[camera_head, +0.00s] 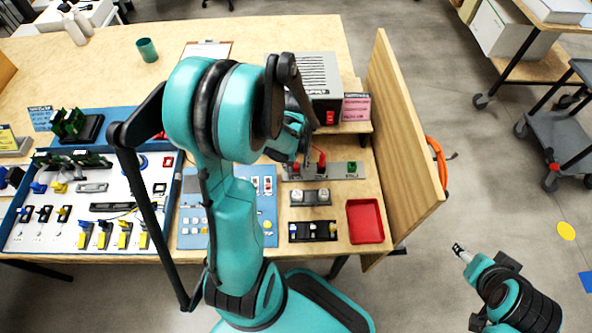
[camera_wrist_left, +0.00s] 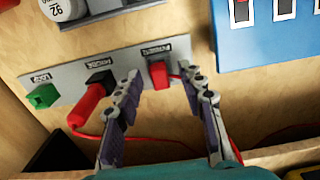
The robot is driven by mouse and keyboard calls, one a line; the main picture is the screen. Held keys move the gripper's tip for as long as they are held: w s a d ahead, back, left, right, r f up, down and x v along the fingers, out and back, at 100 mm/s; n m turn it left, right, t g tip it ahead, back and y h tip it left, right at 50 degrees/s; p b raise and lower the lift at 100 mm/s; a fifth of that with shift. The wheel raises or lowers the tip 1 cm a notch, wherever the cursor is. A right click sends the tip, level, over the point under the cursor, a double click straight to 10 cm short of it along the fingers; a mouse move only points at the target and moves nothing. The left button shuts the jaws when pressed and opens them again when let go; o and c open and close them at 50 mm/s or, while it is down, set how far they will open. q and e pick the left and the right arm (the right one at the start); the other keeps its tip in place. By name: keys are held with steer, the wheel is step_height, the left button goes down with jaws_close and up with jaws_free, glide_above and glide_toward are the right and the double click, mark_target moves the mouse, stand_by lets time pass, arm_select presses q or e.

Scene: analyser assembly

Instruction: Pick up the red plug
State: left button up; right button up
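A grey strip (camera_head: 337,174) carries a red block (camera_head: 295,167), a taller red plug (camera_head: 321,160) and a green piece (camera_head: 352,167). In the left wrist view the red block (camera_wrist_left: 159,75) sits on the strip between the fingertips of my left gripper (camera_wrist_left: 160,76). The fingers are spread, with no clear contact visible. The red plug (camera_wrist_left: 90,103), with a black collar and red cord, lies just outside the left finger; the green piece (camera_wrist_left: 43,96) is further left. In the head view my left gripper (camera_head: 305,160) is over the strip, partly hidden by its arm. My right gripper (camera_head: 460,249) is off the table.
A grey box (camera_head: 318,75) stands behind the strip, and an upright wooden panel (camera_head: 404,150) is to its right. An empty red tray (camera_head: 365,221) and a black holder (camera_head: 313,231) lie in front. A blue panel (camera_head: 192,220) is left.

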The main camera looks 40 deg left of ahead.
arm_select(q)
steer(key=shift+f, duration=0.1)
steer(key=shift+c, duration=0.9)
steer(key=c, duration=0.7)
steer(key=shift+r+p, duration=0.4)
steer(key=shift+r, duration=0.15)
steer(key=r, duration=0.1)
steer(key=r+p, duration=0.2)
steer(key=shift+d+r, duration=0.35)
steer(key=shift+r, duration=0.05)
steer(key=d+r+p, duration=0.1)
steer(key=d+r, duration=0.1)
steer(key=d, duration=0.1)
steer(key=d+r+p, duration=0.1)
steer(key=d+r, duration=0.1)
steer(key=d, duration=0.2)
steer(key=d+r+p, duration=0.1)
steer(key=d+r, duration=0.1)
steer(key=d, duration=0.2)
steer(key=shift+s+p, duration=0.15)
steer(key=shift+p, duration=0.2)
steer(key=shift+a, duration=0.15)
jaws_close()
